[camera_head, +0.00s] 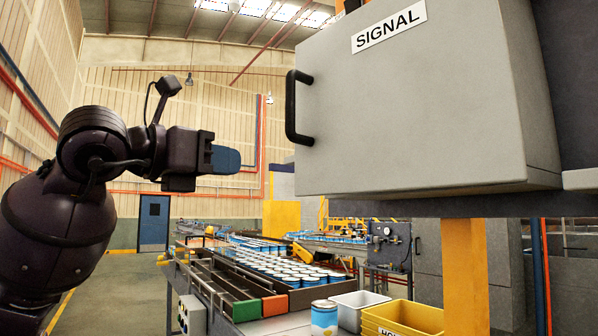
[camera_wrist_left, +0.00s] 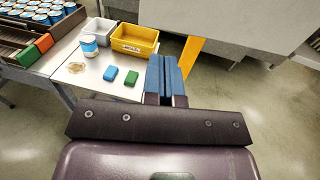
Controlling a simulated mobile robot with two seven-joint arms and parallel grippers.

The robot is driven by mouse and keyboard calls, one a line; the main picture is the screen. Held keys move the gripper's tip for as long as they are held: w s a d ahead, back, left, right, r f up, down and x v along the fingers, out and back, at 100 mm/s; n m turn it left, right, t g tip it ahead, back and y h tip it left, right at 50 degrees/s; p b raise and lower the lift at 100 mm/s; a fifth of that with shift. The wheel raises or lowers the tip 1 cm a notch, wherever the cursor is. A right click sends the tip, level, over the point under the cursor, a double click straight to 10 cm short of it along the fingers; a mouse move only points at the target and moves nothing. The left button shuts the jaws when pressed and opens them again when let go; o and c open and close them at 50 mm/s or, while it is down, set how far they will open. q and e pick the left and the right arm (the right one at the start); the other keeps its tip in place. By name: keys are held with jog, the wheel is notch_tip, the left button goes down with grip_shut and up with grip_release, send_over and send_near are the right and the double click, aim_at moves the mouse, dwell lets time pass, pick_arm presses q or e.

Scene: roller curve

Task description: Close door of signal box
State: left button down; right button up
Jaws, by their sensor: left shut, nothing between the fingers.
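The signal box (camera_head: 430,110) is a large grey box at the upper right of the head view, with a SIGNAL label (camera_head: 389,27). Its door shows a black handle (camera_head: 293,107) on the left edge and looks flush with the box, though I cannot tell whether it is fully latched. My left gripper (camera_head: 226,160) is to the left of the handle and a little below it, apart from the box. Its blue fingers are together and empty, and they also show in the left wrist view (camera_wrist_left: 166,76). My right gripper is in neither view.
A yellow post (camera_head: 465,270) stands below the box. Below are a yellow bin (camera_head: 403,316), a grey bin (camera_head: 352,318), a can (camera_head: 324,318) and a conveyor with many cans (camera_head: 275,268). Blue (camera_wrist_left: 110,75) and green (camera_wrist_left: 131,78) blocks lie on the table (camera_wrist_left: 85,75).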

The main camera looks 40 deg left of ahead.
aim_at(308, 173)
pick_arm(q)
jog(key=p+x, duration=0.4)
jog(key=x, duration=0.8)
jog(key=shift+w+d+r, duration=0.1)
jog(key=shift+w+d, duration=0.1)
jog(key=shift+w, duration=0.1)
jog(key=shift+w+d+p, duration=0.15)
jog(key=shift+w+p, duration=0.2)
jog(key=shift+w, duration=0.4)
jog(key=shift+w, duration=0.15)
jog(key=w, duration=0.2)
jog(key=w+h, duration=0.1)
jog(key=w+d+m+h, duration=0.1)
jog(key=w, duration=0.1)
jog(key=shift+w+d+g, duration=0.15)
jog(key=shift+w+g, duration=0.15)
jog(key=shift+s, duration=0.1)
jog(key=shift+r, duration=0.1)
